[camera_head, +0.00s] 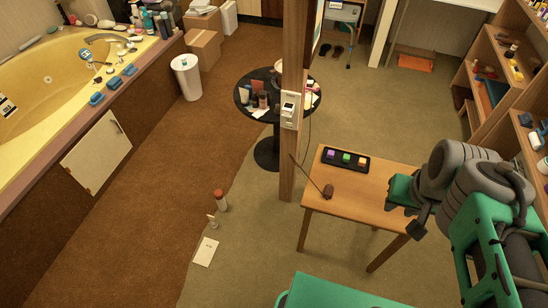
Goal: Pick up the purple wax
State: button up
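The purple wax (331,154) is a small purple block at the left end of a black tray (354,166). The tray lies near the back edge of a small wooden table (372,192). My gripper (420,228) shows as a dark part at the end of my green and grey arm, over the right side of the table, to the right of and nearer than the tray. Its fingers are too small and covered to tell their opening.
A wooden post (291,165) rises left of the table, before a round black table (243,100) with bottles. A red-topped bottle (220,201) stands on the floor. Shelves (490,75) line the right.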

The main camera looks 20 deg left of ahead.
aim_at(331, 153)
jog(key=u, duration=0.3)
jog(key=i, duration=0.55)
jog(key=u, duration=2.35)
jog(key=i, duration=0.45)
jog(key=z, duration=0.05)
